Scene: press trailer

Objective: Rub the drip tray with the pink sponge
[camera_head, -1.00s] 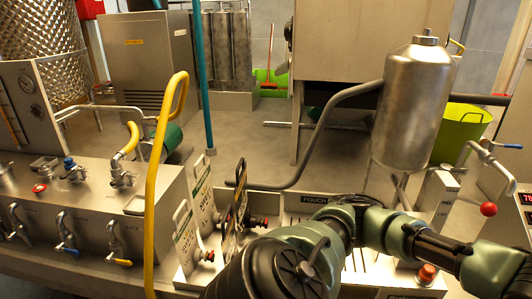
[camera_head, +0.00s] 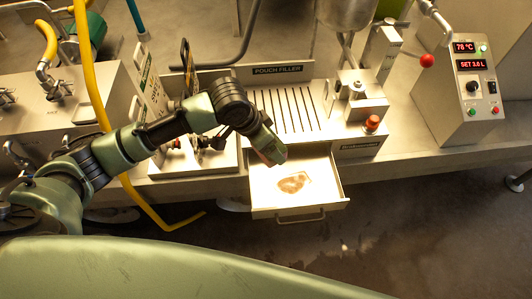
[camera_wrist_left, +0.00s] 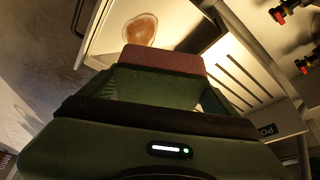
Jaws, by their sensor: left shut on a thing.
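The drip tray (camera_head: 325,196) is a pale drawer pulled out below the slotted grate of the pouch filler. A brown stain (camera_head: 292,183) lies on its floor, and the stain also shows in the left wrist view (camera_wrist_left: 140,31). My left gripper (camera_head: 272,152) is at the tray's back left, above or at its floor. It is shut on the pink sponge (camera_wrist_left: 162,58), a dull pink block across the fingertips in the left wrist view. The sponge is short of the stain, and I cannot tell if it touches the tray. My right gripper is not in view.
The slotted grate (camera_head: 285,110) is just behind the tray. A red knob (camera_head: 372,123) is at its right, and a control box (camera_head: 468,85) stands further right. A yellow hose (camera_head: 95,75) hangs at left. The floor in front of the tray is free.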

